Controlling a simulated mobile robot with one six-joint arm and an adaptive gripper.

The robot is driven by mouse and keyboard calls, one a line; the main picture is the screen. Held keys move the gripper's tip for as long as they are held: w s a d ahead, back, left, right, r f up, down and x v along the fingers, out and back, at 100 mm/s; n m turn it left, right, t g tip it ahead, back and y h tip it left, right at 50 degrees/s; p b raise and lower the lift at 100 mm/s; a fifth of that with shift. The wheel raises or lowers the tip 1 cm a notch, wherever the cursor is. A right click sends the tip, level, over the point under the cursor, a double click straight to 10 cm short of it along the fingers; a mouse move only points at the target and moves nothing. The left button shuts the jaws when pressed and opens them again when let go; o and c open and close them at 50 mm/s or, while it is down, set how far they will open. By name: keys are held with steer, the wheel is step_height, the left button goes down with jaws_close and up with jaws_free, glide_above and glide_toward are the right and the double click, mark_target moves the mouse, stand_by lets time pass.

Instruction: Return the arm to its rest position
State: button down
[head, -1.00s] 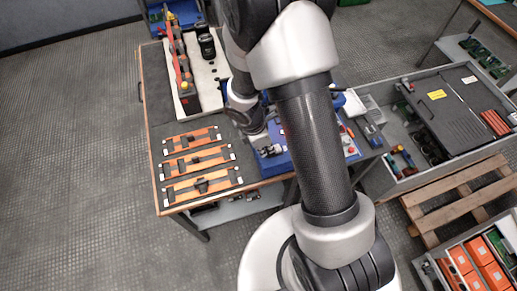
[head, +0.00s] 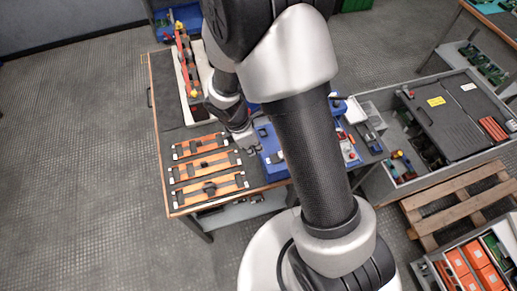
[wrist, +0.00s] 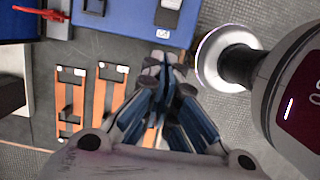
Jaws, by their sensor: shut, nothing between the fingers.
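My arm rises through the middle of the head view and bends over the workbench (head: 160,90). My gripper (head: 247,150) is small there, just right of the orange-railed plates and left of the blue block. In the wrist view my gripper (wrist: 163,62) points away from the camera with its fingers together and nothing between them. Dark floor or bench surface shows beyond the tips. My arm hides part of the bench and the white tray.
A blue block (head: 270,150) sits beside my gripper. A white tray (head: 183,85) stands behind. A grey crate (head: 405,185) and wooden pallet (head: 455,205) are right.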

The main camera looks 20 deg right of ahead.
steer(key=shift+v, duration=0.95)
